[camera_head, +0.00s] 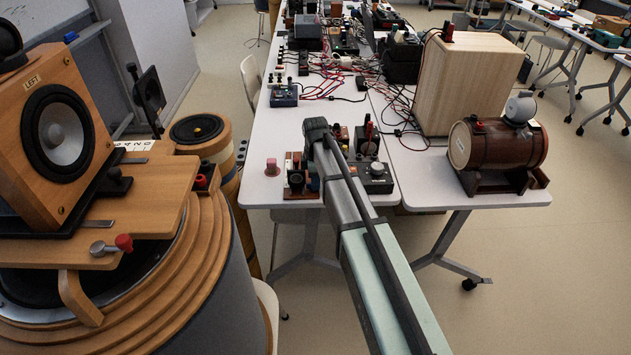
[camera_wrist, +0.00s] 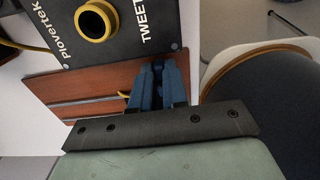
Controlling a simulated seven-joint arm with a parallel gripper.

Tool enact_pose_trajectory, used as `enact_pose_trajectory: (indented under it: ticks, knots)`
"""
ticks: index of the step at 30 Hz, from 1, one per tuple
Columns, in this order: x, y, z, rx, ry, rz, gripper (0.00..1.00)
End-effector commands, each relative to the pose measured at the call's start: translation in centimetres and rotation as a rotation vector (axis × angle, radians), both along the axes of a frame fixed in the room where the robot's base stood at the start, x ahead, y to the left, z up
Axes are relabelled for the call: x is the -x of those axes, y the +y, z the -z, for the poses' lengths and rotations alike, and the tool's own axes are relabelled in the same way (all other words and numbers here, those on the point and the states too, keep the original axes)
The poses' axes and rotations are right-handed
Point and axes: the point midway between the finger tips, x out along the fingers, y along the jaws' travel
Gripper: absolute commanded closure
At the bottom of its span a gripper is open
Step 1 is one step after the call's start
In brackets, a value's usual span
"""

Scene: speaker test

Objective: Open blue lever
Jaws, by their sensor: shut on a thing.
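In the wrist view my gripper (camera_wrist: 158,68) shows as two blue fingers close together at the edge of a brown wooden board (camera_wrist: 110,83). A small dark thing sits between the fingertips. The fingers hide most of it, and I cannot tell if it is the blue lever. No blue lever stands out clearly elsewhere. In the head view my arm reaches over the front of the white table, and its links hide the gripper. A small bluish patch shows beside the arm there, too small to identify.
In the wrist view a black panel (camera_wrist: 135,50) lettered "TWEET" with a yellow ring lies beside the fingers. In the head view a wooden speaker (camera_head: 95,105) stands left, a barrel-shaped device (camera_head: 505,152) sits right, and a pink knob (camera_head: 272,166) is near the table's front edge.

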Motion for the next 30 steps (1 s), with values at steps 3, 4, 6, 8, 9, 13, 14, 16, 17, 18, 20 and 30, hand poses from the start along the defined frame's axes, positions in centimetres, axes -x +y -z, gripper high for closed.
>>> enact_pose_trajectory:
  ticks: [3, 4, 6, 8, 9, 13, 14, 16, 17, 18, 20, 30]
  knots:
    - [-0.04, 0.0, -0.04, 0.0, -0.001, -0.005, 1.0]
    - [-0.03, 0.0, -0.04, 0.0, -0.001, -0.005, 1.0]
    - [-0.04, 0.0, -0.04, 0.0, -0.001, -0.005, 1.0]
    - [-0.04, 0.01, -0.04, 0.0, -0.001, -0.005, 1.0]
    - [-0.04, 0.01, -0.04, 0.0, -0.001, -0.005, 1.0]
    - [-0.04, 0.0, -0.04, 0.0, -0.001, -0.004, 0.8]
    - [-0.03, 0.01, -0.04, 0.0, -0.001, -0.004, 0.78]
    - [-0.03, 0.01, -0.03, 0.0, -0.001, -0.004, 0.71]
    - [-0.03, 0.01, -0.02, 0.0, -0.001, -0.004, 0.68]
    - [-0.03, 0.01, -0.02, 0.0, -0.001, -0.004, 0.64]
    - [-0.03, 0.0, -0.02, 0.0, -0.001, -0.003, 0.61]
    - [-0.04, 0.01, -0.57, 0.0, -0.001, -0.003, 0.61]
